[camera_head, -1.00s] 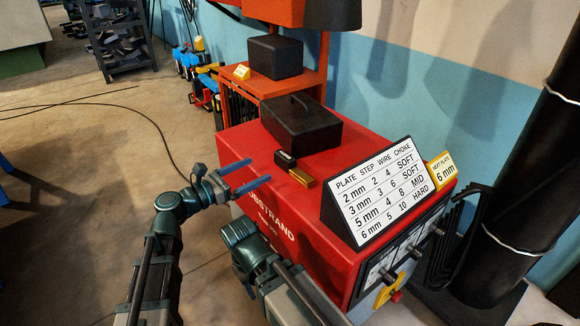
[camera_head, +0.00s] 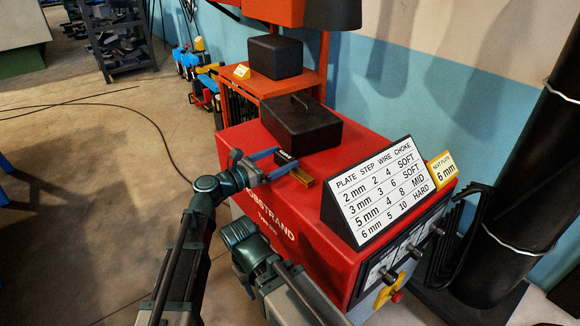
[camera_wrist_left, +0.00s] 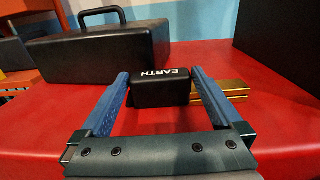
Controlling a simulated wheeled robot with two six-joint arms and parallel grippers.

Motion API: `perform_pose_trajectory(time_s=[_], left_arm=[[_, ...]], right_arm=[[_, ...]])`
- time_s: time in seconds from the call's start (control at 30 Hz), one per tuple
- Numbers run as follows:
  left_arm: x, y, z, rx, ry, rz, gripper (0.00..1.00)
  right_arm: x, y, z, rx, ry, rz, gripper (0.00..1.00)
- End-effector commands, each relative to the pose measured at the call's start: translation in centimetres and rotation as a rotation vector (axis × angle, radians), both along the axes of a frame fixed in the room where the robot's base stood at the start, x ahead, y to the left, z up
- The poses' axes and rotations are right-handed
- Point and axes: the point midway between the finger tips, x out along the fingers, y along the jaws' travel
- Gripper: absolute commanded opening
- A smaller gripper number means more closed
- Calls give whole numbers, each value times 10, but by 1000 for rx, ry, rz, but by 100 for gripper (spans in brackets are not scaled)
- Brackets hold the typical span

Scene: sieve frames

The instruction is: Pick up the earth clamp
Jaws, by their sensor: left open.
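The earth clamp has a black block (camera_head: 285,158) marked EARTH and a brass bar (camera_head: 303,177) beside it. It rests on the red machine top. My left gripper (camera_head: 287,161) is open, with its blue fingertips at the black block. In the left wrist view the black block (camera_wrist_left: 160,92) stands between the two blue fingers of my left gripper (camera_wrist_left: 160,76). The brass bar (camera_wrist_left: 222,91) lies to the right, partly behind the right finger. My right arm shows low in the head view, but its fingers do not show.
A black box with a handle (camera_head: 301,126) stands just behind the clamp on the red machine (camera_head: 240,142). A sloped plate chart (camera_head: 379,194) stands to the right, with a yellow sign (camera_head: 442,169) beyond it. Some red top is clear in front of the clamp.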

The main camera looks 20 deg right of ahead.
Motion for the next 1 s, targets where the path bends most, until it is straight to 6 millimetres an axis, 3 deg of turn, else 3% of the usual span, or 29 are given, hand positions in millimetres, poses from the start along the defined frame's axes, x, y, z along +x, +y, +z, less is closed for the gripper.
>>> perform_pose_trajectory(time_s=[0.23,0.7,1.0], left_arm=[[1,-4,0,0,0,1,100],[1,-3,0,0,0,1,15],[1,-3,2,-1,1,1,14]], right_arm=[[0,0,0,0,0,0,50],[0,0,0,0,0,0,50],[0,0,2,0,0,0,50]])
